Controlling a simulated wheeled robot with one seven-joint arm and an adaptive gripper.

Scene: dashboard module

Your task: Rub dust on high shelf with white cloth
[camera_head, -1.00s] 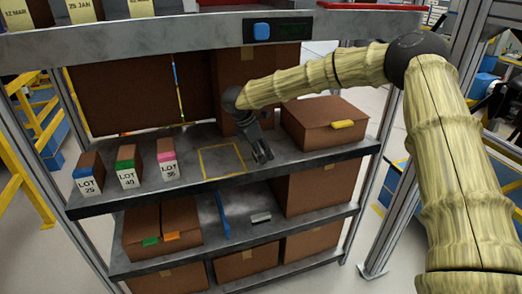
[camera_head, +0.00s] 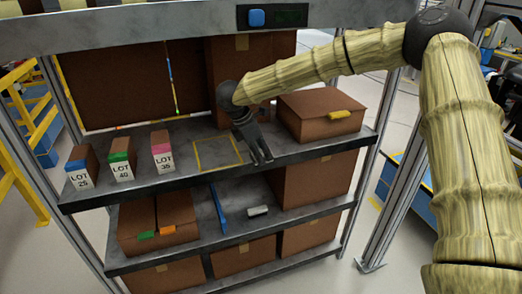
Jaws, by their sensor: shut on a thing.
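My gripper (camera_head: 262,158) is dark and small in view, pointing down over the shelf (camera_head: 185,145) that holds the lot boxes. It is just right of a yellow outlined square (camera_head: 218,153). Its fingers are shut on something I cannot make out. I cannot tell whether the fingers or the held thing touch the surface. No white cloth can be clearly recognised. The top shelf (camera_head: 120,45) shows only its front edge, so its surface is hidden. Grey smudges mark the shelf below it, but I cannot tell whether they are dust.
Lot boxes with blue, green and pink labels (camera_head: 160,155) stand left of the square. A brown carton (camera_head: 320,115) stands right of my gripper. A blue strip (camera_head: 219,210) and small whitish block (camera_head: 258,211) lie one shelf lower. Tall cardboard stands behind.

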